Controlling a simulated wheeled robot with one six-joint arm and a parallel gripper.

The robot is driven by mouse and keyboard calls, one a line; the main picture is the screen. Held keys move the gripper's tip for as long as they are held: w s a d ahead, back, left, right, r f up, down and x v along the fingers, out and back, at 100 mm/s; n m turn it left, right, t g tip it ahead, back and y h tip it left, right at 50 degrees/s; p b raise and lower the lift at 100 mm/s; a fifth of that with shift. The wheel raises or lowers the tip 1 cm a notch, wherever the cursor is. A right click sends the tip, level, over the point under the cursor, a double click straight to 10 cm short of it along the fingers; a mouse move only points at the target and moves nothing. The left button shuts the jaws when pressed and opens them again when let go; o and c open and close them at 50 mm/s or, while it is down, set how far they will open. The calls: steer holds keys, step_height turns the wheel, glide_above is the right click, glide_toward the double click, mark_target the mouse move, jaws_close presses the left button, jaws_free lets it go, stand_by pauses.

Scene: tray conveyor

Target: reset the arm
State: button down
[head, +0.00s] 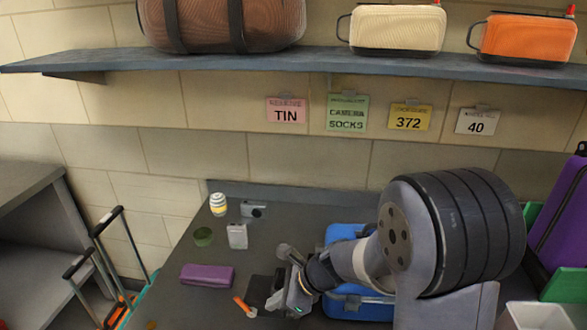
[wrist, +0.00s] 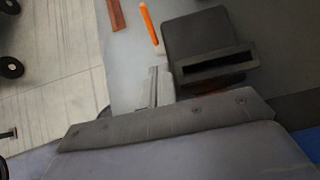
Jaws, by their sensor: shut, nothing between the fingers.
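My gripper (head: 283,298) is above the front middle of the dark table in the head view, at the end of my arm, which reaches in from the right. Its jaws are shut with nothing held. In the wrist view the closed fingers (wrist: 155,85) point toward a small orange-handled item (wrist: 148,24). That item also lies on the table left of my gripper in the head view (head: 240,303). A dark slotted block (wrist: 210,48) is just right of the fingers in the wrist view. My arm hides part of a blue case (head: 345,233) behind it.
A purple case (head: 207,275), a white box (head: 237,236), a green ring-shaped item (head: 203,237), a camera (head: 254,210) and a striped jar (head: 218,205) stand on the table's left half. A shelf (head: 300,61) with bags runs above. A white bin (head: 540,316) is at the lower right.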

steer(key=shift+d+f+y+b, duration=0.15)
steer(key=shift+f+y+b, duration=0.2)
steer(key=shift+b, duration=0.5)
steer(key=shift+s+d+r, duration=0.1)
steer(key=shift+d+r, duration=0.35)
steer(key=shift+r, duration=0.15)
steer(key=shift+p, duration=0.3)
